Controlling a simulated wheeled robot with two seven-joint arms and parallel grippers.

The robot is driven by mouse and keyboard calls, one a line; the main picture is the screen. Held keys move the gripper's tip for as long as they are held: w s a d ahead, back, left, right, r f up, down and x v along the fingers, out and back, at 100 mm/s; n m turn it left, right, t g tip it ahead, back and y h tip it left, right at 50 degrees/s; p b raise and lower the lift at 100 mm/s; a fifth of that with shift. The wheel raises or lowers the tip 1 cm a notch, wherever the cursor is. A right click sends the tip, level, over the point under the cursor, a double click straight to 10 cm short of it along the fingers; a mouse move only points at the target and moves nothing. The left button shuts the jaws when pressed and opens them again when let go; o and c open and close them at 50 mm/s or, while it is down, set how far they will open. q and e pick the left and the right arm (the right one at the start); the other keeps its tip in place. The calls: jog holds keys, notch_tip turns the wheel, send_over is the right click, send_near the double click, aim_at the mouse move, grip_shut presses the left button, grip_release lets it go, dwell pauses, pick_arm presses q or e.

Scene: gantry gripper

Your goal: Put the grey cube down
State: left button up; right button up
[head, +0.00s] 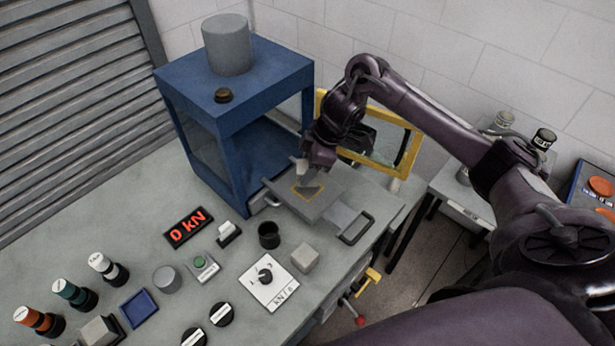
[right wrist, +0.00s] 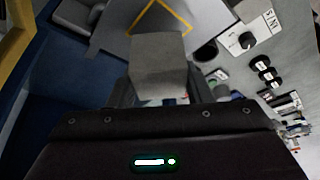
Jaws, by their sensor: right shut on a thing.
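My right gripper (head: 308,170) is shut on a grey cube, which shows clearly in the right wrist view (right wrist: 158,62). In the head view the cube is small and partly hidden by the gripper. The gripper is over a grey sliding plate (head: 328,208) that sticks out from the blue press. A yellow square outline (head: 322,194) is marked on the plate, and it also shows beyond the cube in the right wrist view (right wrist: 184,20). A dark patch lies within the outline. I cannot tell whether the cube touches the plate. My left gripper is not in view.
The blue press (head: 240,110) stands behind the plate, its yellow-framed door (head: 412,152) open at right. Another grey cube (head: 305,258), a black cup (head: 269,235), a dial panel (head: 268,284) and a red "0 kN" display (head: 188,228) are on the bench.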

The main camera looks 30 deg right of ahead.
jog(key=shift+f, duration=1.6)
jog(key=shift+f, duration=0.15)
jog(key=o, duration=1.2)
jog(key=shift+d+r, duration=0.15)
jog(key=shift+r, duration=0.3)
jog(key=p+v, duration=0.1)
jog(key=v, duration=1)
jog(key=shift+s+r+p, duration=0.1)
jog(key=shift+r+p, duration=0.05)
jog(key=shift+p, duration=0.25)
